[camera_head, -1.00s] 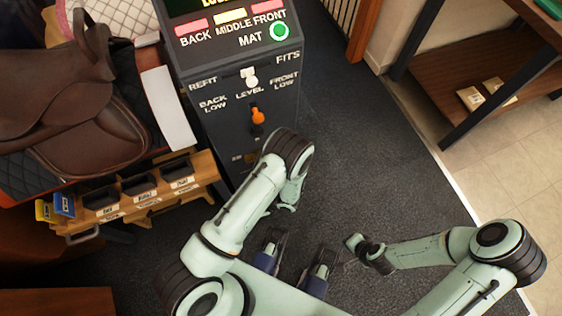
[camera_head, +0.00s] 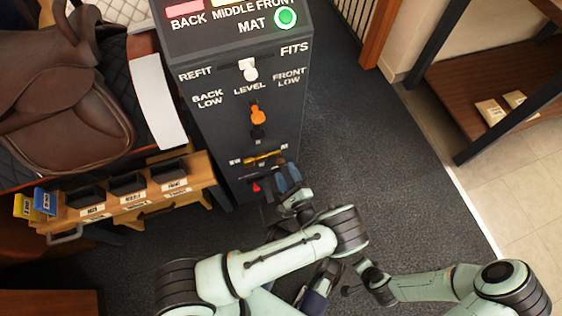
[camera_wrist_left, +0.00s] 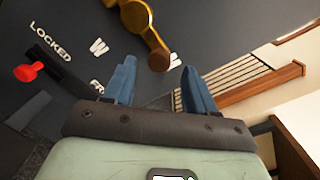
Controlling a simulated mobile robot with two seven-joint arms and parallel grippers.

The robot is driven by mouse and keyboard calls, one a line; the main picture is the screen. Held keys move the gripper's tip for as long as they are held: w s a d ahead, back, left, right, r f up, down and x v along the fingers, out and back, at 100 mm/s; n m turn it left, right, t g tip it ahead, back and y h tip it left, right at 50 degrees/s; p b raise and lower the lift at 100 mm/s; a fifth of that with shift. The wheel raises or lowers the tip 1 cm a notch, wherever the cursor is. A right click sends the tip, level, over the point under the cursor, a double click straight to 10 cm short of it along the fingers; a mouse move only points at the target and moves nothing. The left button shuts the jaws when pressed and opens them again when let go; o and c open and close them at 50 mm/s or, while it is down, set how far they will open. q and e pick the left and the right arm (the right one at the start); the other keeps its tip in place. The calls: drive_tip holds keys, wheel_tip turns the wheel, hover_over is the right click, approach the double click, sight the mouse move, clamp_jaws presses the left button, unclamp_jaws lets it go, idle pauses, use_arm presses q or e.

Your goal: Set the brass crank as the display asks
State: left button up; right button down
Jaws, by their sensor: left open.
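The brass crank (camera_head: 262,159) is low on the front of the dark console. In the left wrist view the brass crank (camera_wrist_left: 143,25) shows a round hub at the top edge and an arm running down to a brownish knob. My left gripper (camera_head: 282,179) is open just below and right of the crank. In the left wrist view its blue fingertips (camera_wrist_left: 158,72) stand apart, with the knob ahead between them and no visible contact. The display is cut off by the top edge of the head view. My right gripper (camera_head: 366,278) is at the lower right, its fingers unclear.
A red-tipped lever (camera_wrist_left: 30,71) by "LOCKED" sits left of the crank. Above the crank are an orange lever (camera_head: 257,115) and a white switch (camera_head: 248,68). A lit green button (camera_head: 285,18) is by "MAT". The saddle (camera_head: 55,95) and wooden bin rack (camera_head: 135,190) stand left; open floor lies right.

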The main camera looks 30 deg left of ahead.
sight(282, 165)
use_arm(q)
drive_tip(key=x, duration=0.5)
drive_tip(key=shift+w+a+b, duration=0.1)
drive_tip(key=shift+a+b, duration=0.05)
drive_tip(key=shift+b, duration=0.15)
clamp_jaws()
